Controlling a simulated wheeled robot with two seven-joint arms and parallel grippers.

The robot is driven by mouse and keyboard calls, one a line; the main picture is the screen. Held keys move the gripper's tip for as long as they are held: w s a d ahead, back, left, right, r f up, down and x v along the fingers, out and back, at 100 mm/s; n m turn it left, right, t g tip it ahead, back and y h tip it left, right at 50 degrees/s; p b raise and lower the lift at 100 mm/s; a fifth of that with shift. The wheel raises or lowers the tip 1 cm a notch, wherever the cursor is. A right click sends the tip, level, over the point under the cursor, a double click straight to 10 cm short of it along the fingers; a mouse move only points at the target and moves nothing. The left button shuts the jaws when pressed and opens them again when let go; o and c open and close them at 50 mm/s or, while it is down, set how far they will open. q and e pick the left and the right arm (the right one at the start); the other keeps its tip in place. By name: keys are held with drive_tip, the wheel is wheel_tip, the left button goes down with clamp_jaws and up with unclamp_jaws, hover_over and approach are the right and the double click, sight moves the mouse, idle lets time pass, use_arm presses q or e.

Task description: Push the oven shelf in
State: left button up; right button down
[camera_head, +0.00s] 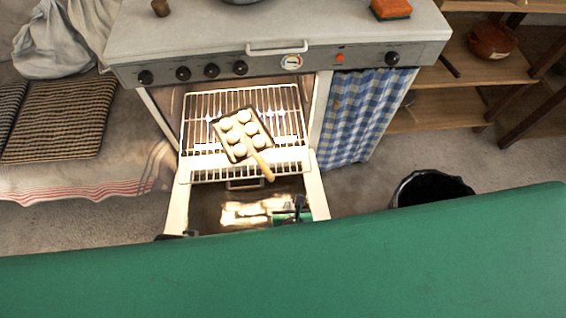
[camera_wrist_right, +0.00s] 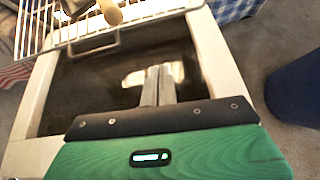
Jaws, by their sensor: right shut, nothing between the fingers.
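The oven shelf (camera_head: 205,165) is a wire rack that sticks out of the open oven, over the lowered oven door (camera_head: 316,190). A dark tray (camera_head: 234,151) with several pale round buns lies on it, its wooden handle (camera_head: 264,168) pointing to the front right. In the right wrist view the shelf (camera_wrist_right: 40,25) shows at the upper left. My right gripper (camera_head: 298,208) is over the door, in front of the shelf and apart from it. Its fingers (camera_wrist_right: 159,85) are together and empty. A small dark part at the door's left edge may be my left gripper; its fingers are not visible.
The stove top (camera_head: 210,35) is above the oven, with knobs and a bar handle (camera_head: 278,48) on its front. A blue checked curtain (camera_head: 350,110) hangs at the right. A black bin (camera_head: 432,187) stands on the floor at the right. A cushioned bench (camera_head: 60,120) is at the left.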

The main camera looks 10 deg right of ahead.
use_arm(q)
drive_tip(key=w+b+v, duration=0.1)
drive_tip(key=b+v, duration=0.2)
drive_tip(key=v, duration=0.3)
drive_tip(key=shift+w+r+t, duration=0.2)
drive_tip(key=shift+w+t, duration=0.05)
drive_tip(key=shift+t, duration=0.15)
use_arm(e)
drive_tip(key=w+r+x, duration=0.2)
drive_tip(key=x, duration=1.1)
drive_tip(key=shift+n, duration=0.3)
use_arm(q)
drive_tip(key=shift+d, duration=0.1)
use_arm(e)
drive_tip(key=shift+w, duration=0.1)
